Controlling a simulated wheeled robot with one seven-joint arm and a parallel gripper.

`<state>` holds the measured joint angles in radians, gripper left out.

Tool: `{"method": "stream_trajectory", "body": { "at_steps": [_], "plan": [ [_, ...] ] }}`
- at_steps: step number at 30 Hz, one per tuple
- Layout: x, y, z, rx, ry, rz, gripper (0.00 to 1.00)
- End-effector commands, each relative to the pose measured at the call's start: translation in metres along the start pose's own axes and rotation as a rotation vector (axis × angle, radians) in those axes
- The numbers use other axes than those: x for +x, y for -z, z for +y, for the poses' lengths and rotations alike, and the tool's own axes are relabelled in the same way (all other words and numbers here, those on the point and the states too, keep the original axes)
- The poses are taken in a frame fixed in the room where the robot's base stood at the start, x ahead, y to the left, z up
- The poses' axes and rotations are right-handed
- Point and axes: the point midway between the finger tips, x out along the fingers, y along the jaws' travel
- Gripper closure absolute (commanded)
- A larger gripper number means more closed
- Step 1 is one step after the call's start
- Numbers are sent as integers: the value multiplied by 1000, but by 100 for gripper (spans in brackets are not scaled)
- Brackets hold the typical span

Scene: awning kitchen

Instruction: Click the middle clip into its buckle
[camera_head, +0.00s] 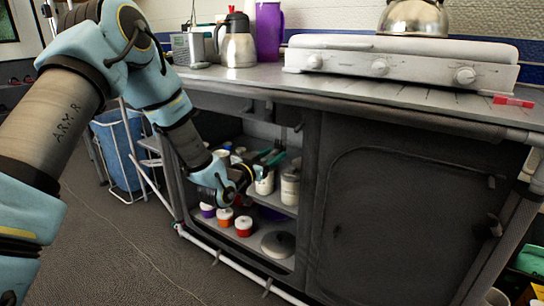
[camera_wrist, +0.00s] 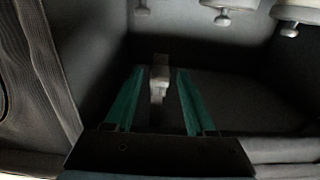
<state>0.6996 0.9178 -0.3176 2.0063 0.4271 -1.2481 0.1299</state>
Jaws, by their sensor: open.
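My gripper (camera_head: 270,158) is open at the front of the cabinet's open compartment, in the middle of the head view. In the wrist view its two green fingers (camera_wrist: 160,72) stand apart. A pale grey clip-like piece (camera_wrist: 159,78) shows between the fingers and touches neither as far as I can see. Whether it is the middle clip I cannot tell. In the head view, small dark strap or clip pieces (camera_head: 298,127) hang under the counter edge above my gripper; they are too small to tell clip from buckle.
Shelves hold a cream canister (camera_head: 290,186), a red-sided jar (camera_head: 244,226) and a round lid (camera_head: 278,244). A closed dark panel (camera_head: 405,225) is to the right. On the counter stand a white stove (camera_head: 400,62) and a steel jug (camera_head: 237,45). Rounded grey knobs (camera_wrist: 292,27) line the wrist view's top.

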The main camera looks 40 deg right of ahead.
Motion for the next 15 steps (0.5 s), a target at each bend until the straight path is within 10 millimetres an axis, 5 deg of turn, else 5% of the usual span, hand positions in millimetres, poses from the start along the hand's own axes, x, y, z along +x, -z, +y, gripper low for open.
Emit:
{"method": "stream_trajectory", "body": {
  "at_steps": [15],
  "plan": [
    [0, 0, 0, 0, 0, 0, 99]
  ]
}}
